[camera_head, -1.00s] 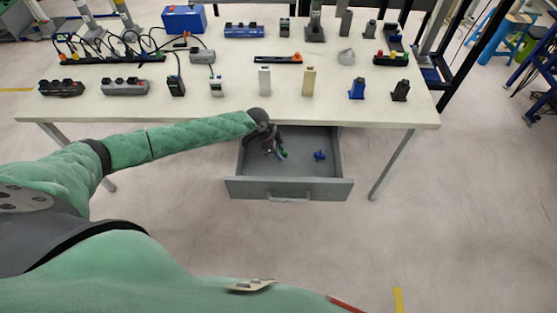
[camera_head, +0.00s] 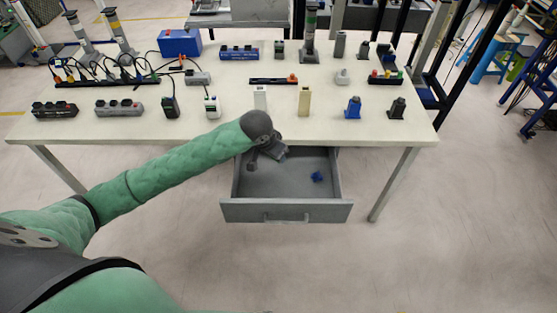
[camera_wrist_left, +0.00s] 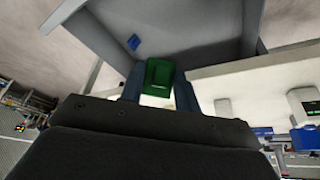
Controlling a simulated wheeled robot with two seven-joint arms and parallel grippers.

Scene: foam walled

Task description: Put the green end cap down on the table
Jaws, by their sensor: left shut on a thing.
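The green end cap (camera_wrist_left: 158,78) is between the two fingers of my left gripper (camera_wrist_left: 158,90) in the left wrist view. The gripper is shut on it. In the head view my left gripper (camera_head: 268,158) hangs over the back left part of the open drawer (camera_head: 285,213), just in front of the table's front edge. The cap is hidden there by the wrist and hand. The white table (camera_head: 230,125) stands behind and above the drawer. My right gripper is not in view.
A small blue part (camera_head: 317,177) lies in the drawer; it also shows in the left wrist view (camera_wrist_left: 134,42). A row of upright parts stands along the table front, including a white block (camera_head: 260,98) and a beige block (camera_head: 304,101). Bare tabletop lies between them and the front edge.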

